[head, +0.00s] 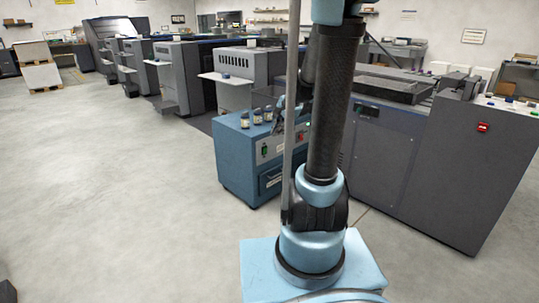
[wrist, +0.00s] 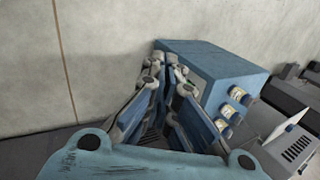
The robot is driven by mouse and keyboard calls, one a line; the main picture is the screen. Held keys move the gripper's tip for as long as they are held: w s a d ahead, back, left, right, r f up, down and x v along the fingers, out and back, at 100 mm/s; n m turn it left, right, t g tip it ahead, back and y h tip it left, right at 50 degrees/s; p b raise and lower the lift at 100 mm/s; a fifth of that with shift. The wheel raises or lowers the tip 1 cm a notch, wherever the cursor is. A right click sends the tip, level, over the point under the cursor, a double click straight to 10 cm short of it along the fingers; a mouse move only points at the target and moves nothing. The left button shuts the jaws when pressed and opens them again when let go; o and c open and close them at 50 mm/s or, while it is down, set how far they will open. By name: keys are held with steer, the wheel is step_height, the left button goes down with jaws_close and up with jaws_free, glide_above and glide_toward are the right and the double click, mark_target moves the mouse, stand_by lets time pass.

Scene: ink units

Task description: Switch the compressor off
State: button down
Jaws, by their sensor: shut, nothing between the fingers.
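A blue cabinet (head: 234,160), which looks like the compressor, stands on the floor just behind my arm. Its front has a pale panel with a green control (head: 264,150) at the left and a small reddish mark beside it. I cannot tell the switch's position. My arm hides part of the front. In the wrist view the cabinet (wrist: 205,58) appears turned, beyond the fingers. My gripper (wrist: 171,62) is shut and empty, with its tips in front of the cabinet. Whether they touch it I cannot tell. In the head view the gripper (head: 281,104) is partly hidden behind a post.
Several small jars (head: 257,116) stand on the cabinet top. A large grey machine (head: 430,160) with a red lit switch (head: 483,127) stands close at the right. Grey press units (head: 180,72) line up behind. The floor (head: 110,180) at the left is clear.

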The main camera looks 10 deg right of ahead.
steer(key=w+d+f+m+t+y, duration=0.15)
steer(key=w+f+m, duration=0.3)
steer(key=w, duration=0.55)
steer(key=w+d+f+m, duration=0.2)
steer(key=w+f+m, duration=0.25)
steer(key=w, duration=0.65)
steer(key=w+d+f+m+t, duration=0.1)
steer(key=w+d+f+m, duration=0.2)
steer(key=w+f, duration=0.3)
steer(key=w+d+f+m+t+y, duration=0.1)
steer(key=w+d+f+m, duration=0.2)
steer(key=f, duration=0.9)
steer(key=w+m, duration=0.2)
steer(key=shift+w, duration=0.35)
steer(key=shift+f+t+y, duration=0.1)
steer(key=shift+t+y, duration=0.15)
glide_toward(265, 151)
steer(key=w+a+f, duration=0.2)
steer(key=w+f, duration=0.1)
steer(key=f, duration=0.1)
steer(key=shift+f, duration=0.4)
steer(key=shift+w+d, duration=0.1)
steer(key=shift+d, duration=0.1)
